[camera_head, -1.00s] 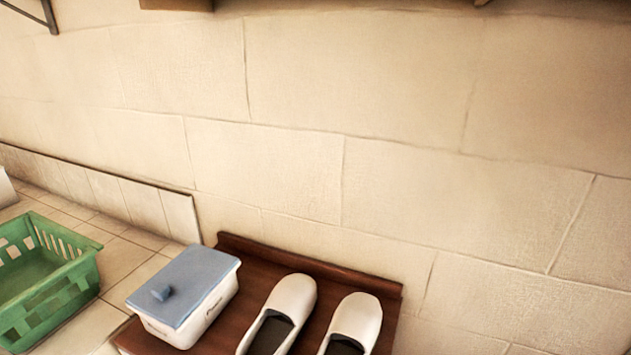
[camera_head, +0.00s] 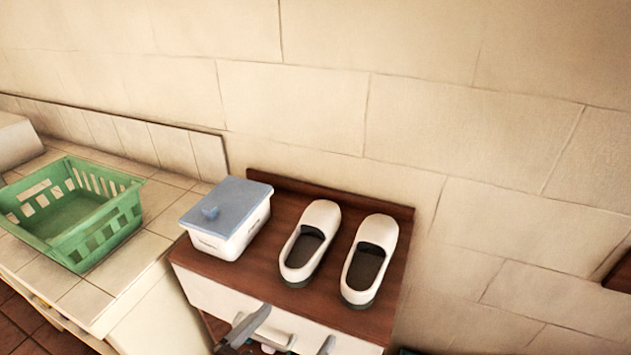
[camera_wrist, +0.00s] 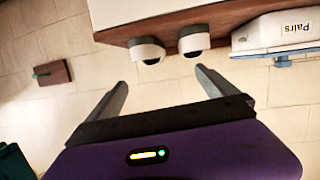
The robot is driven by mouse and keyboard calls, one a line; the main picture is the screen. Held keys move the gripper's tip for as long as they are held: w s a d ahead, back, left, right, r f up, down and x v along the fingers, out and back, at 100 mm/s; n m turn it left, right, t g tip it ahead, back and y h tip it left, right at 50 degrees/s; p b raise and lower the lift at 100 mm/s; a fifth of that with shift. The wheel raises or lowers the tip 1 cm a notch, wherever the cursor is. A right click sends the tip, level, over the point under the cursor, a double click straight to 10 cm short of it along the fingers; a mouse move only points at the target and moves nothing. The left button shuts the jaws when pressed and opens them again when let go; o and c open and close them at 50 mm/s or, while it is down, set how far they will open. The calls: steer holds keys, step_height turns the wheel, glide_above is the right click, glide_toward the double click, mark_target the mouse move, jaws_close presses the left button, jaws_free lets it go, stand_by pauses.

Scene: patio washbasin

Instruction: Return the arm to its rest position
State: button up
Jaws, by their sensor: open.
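My gripper (camera_wrist: 162,78) is open and empty in the wrist view, its two grey fingers spread wide apart. Its fingers point toward the wooden-topped cabinet (camera_wrist: 120,33), which carries a pair of white shoes, and they look clear of it. In the head view, grey parts that look like my gripper show at the bottom edge, in front of the pale front of the cabinet (camera_head: 352,318). Most of my arm is out of view.
The white shoes (camera_head: 310,240) (camera_head: 370,256) stand side by side beside a white box with a blue lid (camera_head: 230,218). A green basket (camera_head: 75,212) sits on the tiled counter (camera_head: 150,250) at left. A stone wall (camera_head: 420,120) closes the back.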

steer(key=w+a+n+t+y, duration=0.2)
steer(key=a+n+y, duration=0.6)
steer(key=s+d+f+n+y, duration=0.4)
steer(key=s+f+y, duration=0.1)
steer(key=y, duration=0.1)
steer(key=s+d+m+h, duration=0.3)
steer(key=s+d, duration=0.8)
steer(key=d, duration=0.3)
steer(key=s+d+m+h, duration=0.3)
steer(key=s+d, duration=0.9)
steer(key=d, duration=0.1)
steer(key=shift+d+r+m+h, duration=0.35)
steer(key=shift+d+m+h, duration=0.05)
